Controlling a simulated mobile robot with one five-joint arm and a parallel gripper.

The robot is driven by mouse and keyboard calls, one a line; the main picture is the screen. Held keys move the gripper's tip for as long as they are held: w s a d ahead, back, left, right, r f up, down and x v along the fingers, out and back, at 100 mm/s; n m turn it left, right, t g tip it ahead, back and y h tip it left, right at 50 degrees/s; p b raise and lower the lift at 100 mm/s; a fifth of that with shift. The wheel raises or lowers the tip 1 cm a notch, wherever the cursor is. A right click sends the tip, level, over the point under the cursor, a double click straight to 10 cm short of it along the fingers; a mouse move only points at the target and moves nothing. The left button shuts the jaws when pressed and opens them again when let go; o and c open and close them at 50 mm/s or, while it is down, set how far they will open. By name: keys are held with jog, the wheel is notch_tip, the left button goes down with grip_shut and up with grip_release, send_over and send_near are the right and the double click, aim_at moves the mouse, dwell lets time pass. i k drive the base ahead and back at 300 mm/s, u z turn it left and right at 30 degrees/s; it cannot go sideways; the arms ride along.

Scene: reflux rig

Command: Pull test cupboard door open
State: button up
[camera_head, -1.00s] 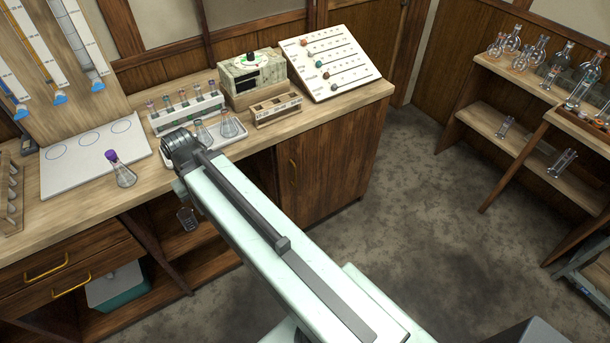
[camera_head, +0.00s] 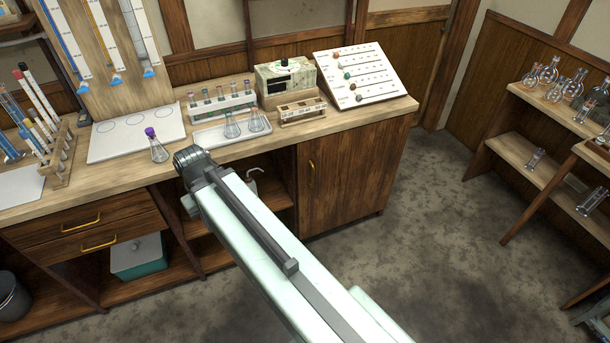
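The cupboard door (camera_head: 352,182) is a brown wooden panel under the right end of the bench. It looks shut, flush with the cabinet front. Its upright brass handle (camera_head: 311,174) is near the door's left edge. My pale arm reaches up from the lower right, and its dark joint lies in front of the bench edge, left of the door. My gripper does not show; it is hidden beyond or below the arm. I see no contact with the handle.
Two drawers with brass handles (camera_head: 100,247) and an open shelf bay with a teal box (camera_head: 139,258) lie left. Glassware, a tube rack (camera_head: 222,105) and a sloped board (camera_head: 360,75) stand on the bench. Glassware shelves (camera_head: 540,110) stand right. The floor before the door is clear.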

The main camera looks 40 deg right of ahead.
aim_at(344, 177)
jog(key=u, duration=0.05)
jog(key=i, duration=1)
